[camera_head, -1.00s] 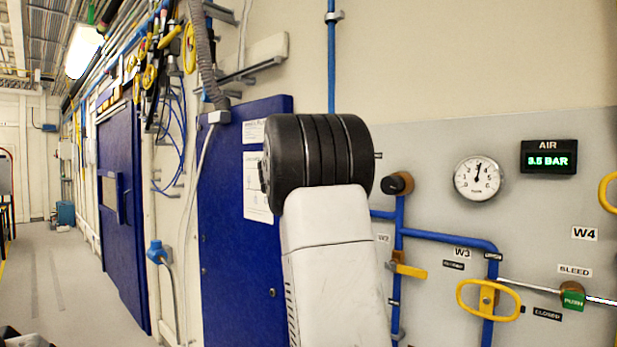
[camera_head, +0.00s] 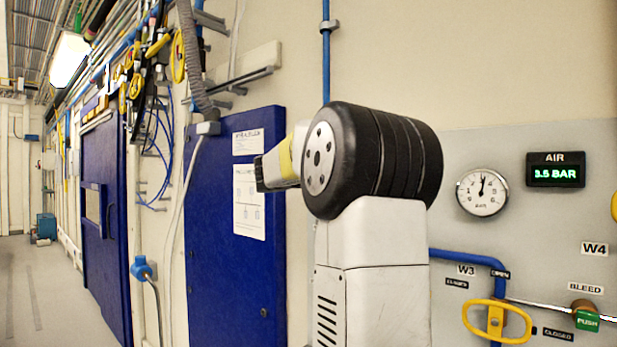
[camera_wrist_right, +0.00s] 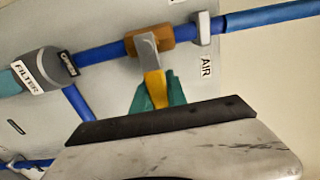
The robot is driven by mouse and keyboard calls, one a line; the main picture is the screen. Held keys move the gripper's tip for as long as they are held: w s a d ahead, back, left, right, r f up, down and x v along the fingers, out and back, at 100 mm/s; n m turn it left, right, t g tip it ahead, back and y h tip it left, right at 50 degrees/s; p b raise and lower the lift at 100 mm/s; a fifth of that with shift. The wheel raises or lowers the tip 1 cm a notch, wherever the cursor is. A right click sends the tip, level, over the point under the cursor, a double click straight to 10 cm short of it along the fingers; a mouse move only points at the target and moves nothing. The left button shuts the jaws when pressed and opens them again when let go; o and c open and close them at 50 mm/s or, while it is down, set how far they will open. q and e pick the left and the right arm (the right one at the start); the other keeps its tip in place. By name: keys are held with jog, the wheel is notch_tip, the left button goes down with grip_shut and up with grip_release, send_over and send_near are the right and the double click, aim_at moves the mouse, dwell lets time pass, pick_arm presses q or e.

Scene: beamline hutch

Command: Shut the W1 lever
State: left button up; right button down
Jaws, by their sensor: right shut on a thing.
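My right gripper (camera_wrist_right: 157,97) has green fingertips and is shut on the yellow grip of a lever (camera_wrist_right: 153,84) in the right wrist view. The lever's grey metal end lies over an orange-brown valve body (camera_wrist_right: 159,38) on a blue pipe. No W1 label is readable, so I cannot confirm its name. The lever's grip stands across the pipe, pointing away from it. An "OPEN" label (camera_wrist_right: 68,63) sits beside the pipe to the left. In the head view my arm hides part of the panel, and neither gripper shows.

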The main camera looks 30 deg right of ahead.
dwell(0.4)
jog(key=c, duration=1.3)
grip_release()
jog(key=v, duration=0.8)
